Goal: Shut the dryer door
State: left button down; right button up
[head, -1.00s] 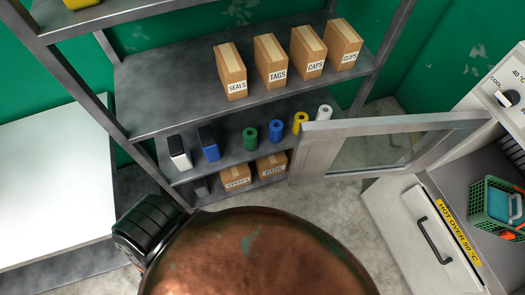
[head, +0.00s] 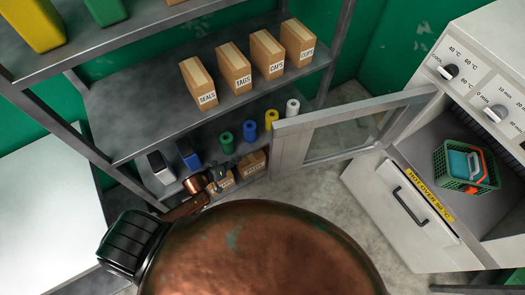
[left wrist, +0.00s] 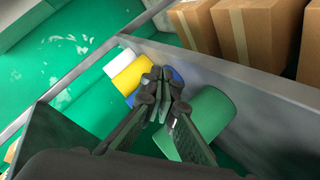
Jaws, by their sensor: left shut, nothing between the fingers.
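The dryer door (head: 293,148), a pale grey frame around a glass pane, stands wide open. It reaches out to the left from the dryer (head: 368,188), towards the shelf. The dryer's chamber is open and shows a green basket (head: 450,184) with blue and orange things inside. My left gripper (head: 222,180) is left of the door's free end, in front of the lower shelf, apart from the door. In the left wrist view the fingers (left wrist: 168,84) are shut with nothing between them; the door is not seen there. My right gripper is not in view.
A metal shelf (head: 140,92) holds cardboard boxes (head: 236,70) and, lower, coloured rolls (head: 249,133) close to my left gripper. A white-topped table (head: 40,190) stands at the left. Bare floor (head: 320,190) lies between the shelf and the dryer.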

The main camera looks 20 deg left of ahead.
pick_arm(q)
jog(key=s+d+r+n+g+h+p, duration=0.1)
jog(key=s+r+g+h, duration=0.1)
jog(key=r+h, duration=0.65)
jog(key=s+d+r+g+h+p, duration=0.1)
jog(key=d+r+g+h, duration=0.15)
jog(key=r, duration=1.15)
jog(key=d+p, duration=0.2)
jog(key=d, duration=0.8)
jog(key=shift+w+d+r+h, duration=0.2)
jog(key=shift+d+h, duration=0.1)
jog(key=shift+d, duration=0.1)
